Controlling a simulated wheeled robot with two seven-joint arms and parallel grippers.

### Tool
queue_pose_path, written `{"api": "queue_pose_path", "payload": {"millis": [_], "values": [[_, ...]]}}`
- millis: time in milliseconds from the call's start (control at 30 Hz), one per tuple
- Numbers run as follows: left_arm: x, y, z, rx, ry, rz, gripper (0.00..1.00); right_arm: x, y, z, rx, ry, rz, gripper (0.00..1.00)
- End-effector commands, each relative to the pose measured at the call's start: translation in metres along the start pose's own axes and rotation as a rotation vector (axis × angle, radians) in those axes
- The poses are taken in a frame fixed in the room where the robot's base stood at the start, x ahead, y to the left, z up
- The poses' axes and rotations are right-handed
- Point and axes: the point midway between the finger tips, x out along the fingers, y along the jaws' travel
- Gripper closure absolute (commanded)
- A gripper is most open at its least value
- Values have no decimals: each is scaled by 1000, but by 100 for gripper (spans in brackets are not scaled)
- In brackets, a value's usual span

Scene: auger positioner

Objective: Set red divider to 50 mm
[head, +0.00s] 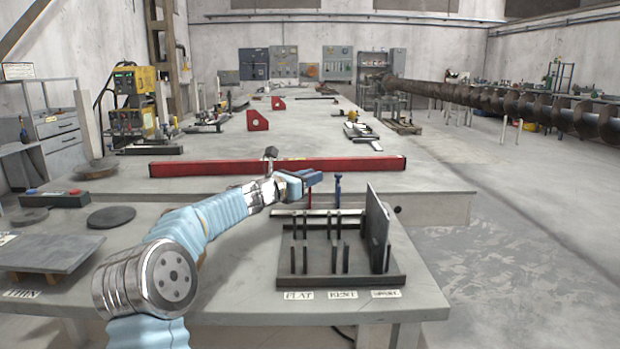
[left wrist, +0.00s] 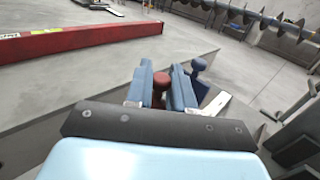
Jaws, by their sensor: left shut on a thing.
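The red divider (head: 309,198) stands at the pale bar (head: 290,213) along the back of the dark rack. In the left wrist view its round red knob (left wrist: 161,80) sits between the two blue fingers. My left gripper (head: 308,178) is shut on this red knob from above, hiding its top in the head view. The blue divider (head: 338,188) stands upright just to the right, apart from the gripper; its knob (left wrist: 198,65) also shows in the left wrist view. Scale markings are too small to read. My right gripper is not in view.
The dark rack (head: 345,280) has several upright posts and a tall grey plate (head: 377,228) at its right. A long red beam (head: 220,167) lies behind on the table. Dark round discs (head: 111,217) and a grey plate (head: 50,250) lie at left.

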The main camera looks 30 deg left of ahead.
Motion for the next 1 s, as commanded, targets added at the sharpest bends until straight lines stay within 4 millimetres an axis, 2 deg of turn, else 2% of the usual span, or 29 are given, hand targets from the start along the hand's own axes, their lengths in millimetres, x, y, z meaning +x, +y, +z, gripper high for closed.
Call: {"api": "queue_pose_path", "payload": {"millis": [100, 300, 400, 667, 700, 833, 1000], "values": [[-4, 4, 0, 0, 1, 2, 100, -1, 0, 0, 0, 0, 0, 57], [-28, 29, 1, 0, 1, 4, 100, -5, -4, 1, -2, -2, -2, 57], [-35, 36, 0, 0, 1, 3, 100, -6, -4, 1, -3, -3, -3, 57], [-36, 36, 0, 0, 1, 2, 100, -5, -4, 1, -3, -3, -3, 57], [-36, 36, 0, 0, 1, 2, 76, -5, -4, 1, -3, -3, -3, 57], [-36, 36, 0, 0, 1, 1, 56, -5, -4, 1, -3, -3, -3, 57], [-36, 36, 0, 0, 0, 1, 54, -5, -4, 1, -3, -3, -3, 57]]}}
